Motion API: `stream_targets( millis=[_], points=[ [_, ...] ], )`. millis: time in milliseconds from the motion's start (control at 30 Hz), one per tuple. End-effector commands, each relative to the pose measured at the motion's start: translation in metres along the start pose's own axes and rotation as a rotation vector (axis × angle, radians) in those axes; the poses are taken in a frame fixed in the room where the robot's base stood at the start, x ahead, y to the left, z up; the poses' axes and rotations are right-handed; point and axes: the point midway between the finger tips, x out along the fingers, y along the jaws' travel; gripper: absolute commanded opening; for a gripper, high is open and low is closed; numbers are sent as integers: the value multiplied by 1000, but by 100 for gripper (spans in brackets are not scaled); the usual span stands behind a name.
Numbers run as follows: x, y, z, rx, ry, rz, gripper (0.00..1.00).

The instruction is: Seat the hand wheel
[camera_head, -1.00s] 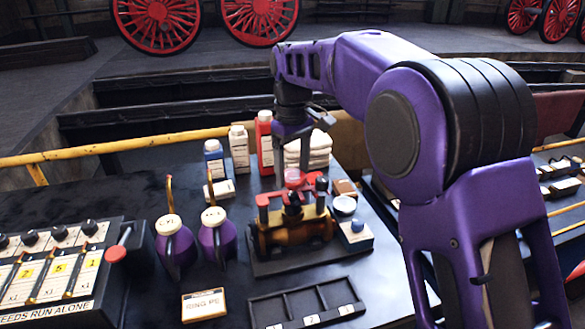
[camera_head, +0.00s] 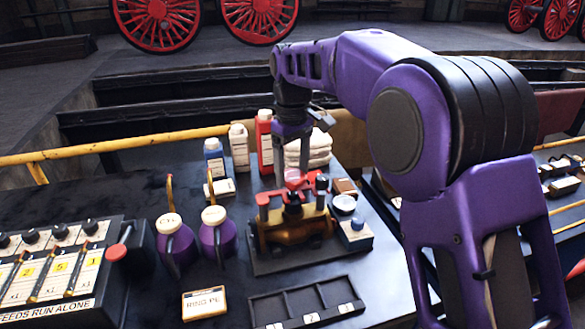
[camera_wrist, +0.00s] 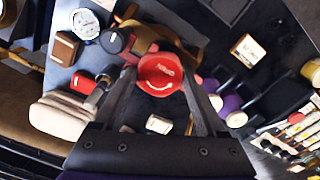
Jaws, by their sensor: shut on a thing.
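My gripper (camera_head: 291,158) points down over the brass valve assembly (camera_head: 298,235). It is shut on the red hand wheel (camera_head: 294,177), which sits between the fingers just above the middle of the assembly. The assembly (camera_wrist: 140,38) is partly hidden below the wheel. Red clamp-like parts stand on both sides of its top. I cannot tell whether the wheel touches the stem under it.
A gauge (camera_head: 344,204) and a blue-topped box (camera_head: 358,235) stand right of the assembly. Two purple oil cans (camera_head: 217,238) stand left. Bottles (camera_head: 239,149) and folded cloths (camera_head: 308,150) are behind. A compartment tray (camera_head: 304,302) and labelled box (camera_head: 204,303) lie in front.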

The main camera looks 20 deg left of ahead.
Motion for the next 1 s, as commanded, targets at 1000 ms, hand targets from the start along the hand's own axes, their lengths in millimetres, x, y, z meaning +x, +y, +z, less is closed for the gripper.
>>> stream_targets(
  millis=[1000],
  points=[
    [15,0,0,0,0,0,0]
  ],
)
